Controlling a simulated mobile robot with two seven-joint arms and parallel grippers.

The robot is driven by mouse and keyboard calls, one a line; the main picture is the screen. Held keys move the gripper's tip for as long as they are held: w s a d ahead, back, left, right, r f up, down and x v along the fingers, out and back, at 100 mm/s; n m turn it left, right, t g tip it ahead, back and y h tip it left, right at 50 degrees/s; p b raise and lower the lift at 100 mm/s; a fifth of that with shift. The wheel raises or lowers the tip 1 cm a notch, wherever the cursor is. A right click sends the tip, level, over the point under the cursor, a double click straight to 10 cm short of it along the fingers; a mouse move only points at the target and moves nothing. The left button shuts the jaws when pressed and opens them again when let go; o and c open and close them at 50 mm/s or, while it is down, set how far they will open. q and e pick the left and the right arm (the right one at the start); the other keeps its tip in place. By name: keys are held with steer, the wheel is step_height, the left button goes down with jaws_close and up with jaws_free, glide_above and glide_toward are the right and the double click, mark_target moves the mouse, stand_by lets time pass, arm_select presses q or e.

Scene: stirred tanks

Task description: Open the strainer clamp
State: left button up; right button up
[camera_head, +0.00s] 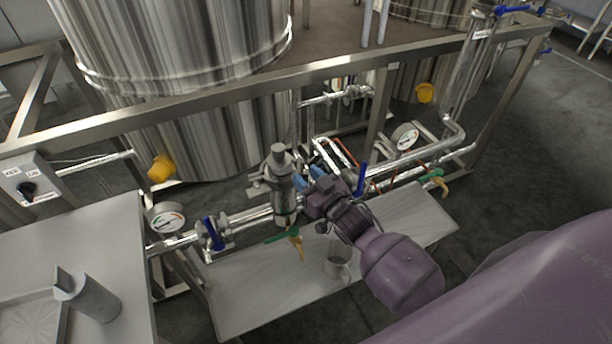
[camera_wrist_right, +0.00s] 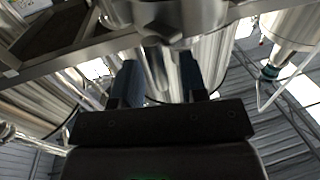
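The strainer (camera_head: 283,190) is an upright steel cylinder in the pipe line, with a narrower cap on top. A clamp seems to sit around its upper part, but it is too small in the head view to tell its state. My right gripper (camera_head: 308,177) is just right of the strainer's upper body, blue fingers pointing toward it. In the right wrist view the fingers (camera_wrist_right: 158,82) are apart with nothing gripped between them. A shiny metal fitting (camera_wrist_right: 163,28), perhaps the clamp's nut, is beyond the fingertips. My left gripper is not in view.
A gauge (camera_head: 166,217) and blue-handled valve (camera_head: 212,234) are left of the strainer. A green-handled valve (camera_head: 283,237) hangs below. A metal cup (camera_head: 338,262) stands on the low shelf (camera_head: 245,296). The frame rail (camera_head: 225,92) and tank (camera_head: 190,50) are behind. A side table (camera_head: 115,235) is left.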

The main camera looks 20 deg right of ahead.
steer(key=shift+w, duration=0.3)
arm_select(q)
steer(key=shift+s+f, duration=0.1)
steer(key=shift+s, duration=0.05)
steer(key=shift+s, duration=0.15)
arm_select(e)
steer(key=shift+c, duration=0.3)
jaws_close()
